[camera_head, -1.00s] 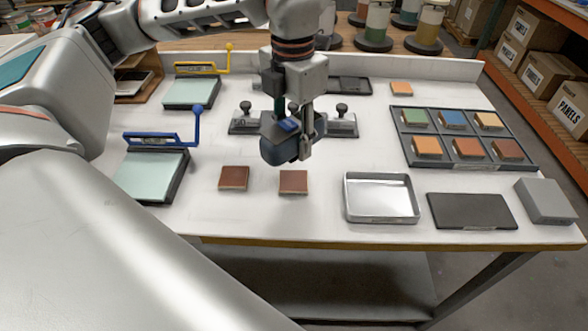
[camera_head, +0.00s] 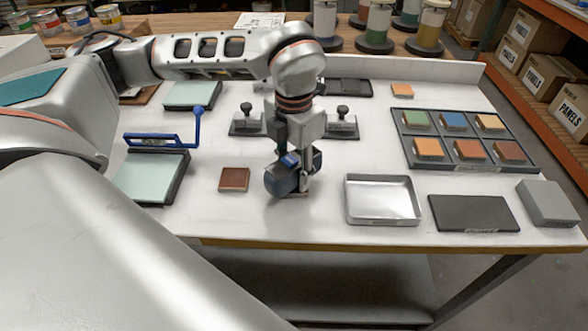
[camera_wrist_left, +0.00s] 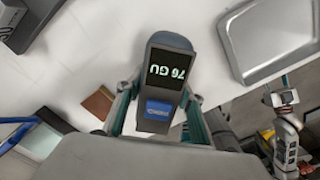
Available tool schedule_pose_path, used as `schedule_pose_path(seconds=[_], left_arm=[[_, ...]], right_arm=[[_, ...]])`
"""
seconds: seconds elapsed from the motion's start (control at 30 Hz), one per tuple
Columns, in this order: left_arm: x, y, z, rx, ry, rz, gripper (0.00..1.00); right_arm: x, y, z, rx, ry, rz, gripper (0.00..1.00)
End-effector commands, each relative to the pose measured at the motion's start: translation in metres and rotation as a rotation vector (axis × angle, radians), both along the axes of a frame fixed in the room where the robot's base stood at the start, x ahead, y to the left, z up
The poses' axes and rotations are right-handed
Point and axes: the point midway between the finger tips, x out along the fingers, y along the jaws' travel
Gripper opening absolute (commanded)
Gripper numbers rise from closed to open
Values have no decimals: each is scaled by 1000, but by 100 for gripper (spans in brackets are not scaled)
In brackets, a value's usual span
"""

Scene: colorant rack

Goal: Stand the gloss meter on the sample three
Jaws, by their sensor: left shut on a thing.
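The gloss meter (camera_head: 284,181), a dark body with a blue label, is held by my left gripper (camera_head: 304,182), which is shut on it. Another red-brown sample (camera_head: 234,179) lies just to the left, bare. In the left wrist view, part of an arm, seemingly my right one, shows at lower right; its fingers are unclear.
A shallow metal tray (camera_head: 413,212) stands close to the right, then a dark flat pad (camera_head: 472,227) and a grey block (camera_head: 546,204). A dark rack (camera_head: 489,164) holds several coloured samples. A blue-handled panel (camera_head: 150,178) is at left. Knobbed fixtures (camera_head: 342,126) stand behind.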

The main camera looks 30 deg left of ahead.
Motion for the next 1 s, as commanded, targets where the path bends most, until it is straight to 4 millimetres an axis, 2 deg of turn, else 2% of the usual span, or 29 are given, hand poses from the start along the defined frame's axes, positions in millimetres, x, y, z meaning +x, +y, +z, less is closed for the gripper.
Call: schedule_pose_path(seconds=[0.13, 0.17, 0.2, 0.53, 0.67, 0.77, 1.0], left_arm=[[0, 0, -4, 0, -1, 0, 0], [0, 0, -3, 0, 0, 0, 45], [0, 0, -3, 0, 0, 0, 54], [0, 0, -2, 0, 0, 0, 54], [1, 0, 6, 1, -2, 1, 54], [2, 0, 20, 0, -5, 0, 54], [1, 0, 70, 0, -5, 1, 54]], right_arm=[[0, 0, -2, 1, -1, 0, 40], [0, 0, -1, 1, -2, 0, 40], [0, 0, -1, 1, -2, 0, 40], [0, 0, 0, 0, -1, 0, 40], [0, 0, 2, 1, -2, 0, 40], [0, 0, 2, 0, -1, 0, 40], [0, 0, 4, 0, -1, 0, 40]])
